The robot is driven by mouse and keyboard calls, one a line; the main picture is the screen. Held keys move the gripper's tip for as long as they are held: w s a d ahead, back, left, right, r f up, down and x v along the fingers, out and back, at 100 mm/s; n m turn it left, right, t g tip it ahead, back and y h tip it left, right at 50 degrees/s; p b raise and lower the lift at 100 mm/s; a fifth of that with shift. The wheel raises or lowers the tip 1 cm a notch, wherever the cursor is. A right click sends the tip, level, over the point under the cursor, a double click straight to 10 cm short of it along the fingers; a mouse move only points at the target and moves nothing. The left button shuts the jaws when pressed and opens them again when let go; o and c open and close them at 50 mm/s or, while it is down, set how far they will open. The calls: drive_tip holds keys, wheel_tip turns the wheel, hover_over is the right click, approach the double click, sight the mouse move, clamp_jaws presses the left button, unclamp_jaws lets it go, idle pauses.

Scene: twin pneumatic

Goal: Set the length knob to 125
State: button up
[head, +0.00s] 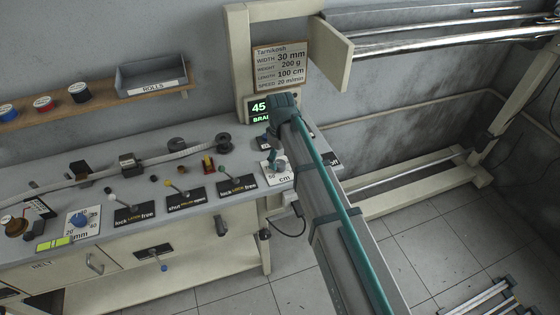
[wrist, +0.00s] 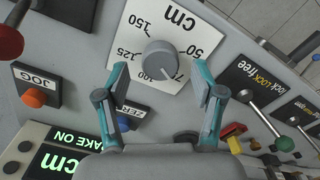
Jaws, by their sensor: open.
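The length knob (wrist: 160,60) is a round grey dial on a white plate (wrist: 195,22) marked cm, with 50, 75, 100, 125 and 150 around it in the wrist view. I cannot tell its exact setting. My gripper (wrist: 162,78) is open, its two teal fingers on either side of the knob and apart from it in the picture. Whether they are level with the knob is unclear. In the head view, the cm plate (head: 284,180) is partly hidden by my gripper (head: 277,163).
A green-lit display (wrist: 50,160) reading cm and BRAKE ON, a JOG button (wrist: 35,97) and a ZERO button (wrist: 131,110) lie close to the knob. Lock/free levers (wrist: 245,95) stand to the right. A sign (head: 279,66) reads length 100 cm.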

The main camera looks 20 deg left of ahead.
drive_tip(key=shift+f, duration=1.4)
drive_tip(key=c, duration=1.1)
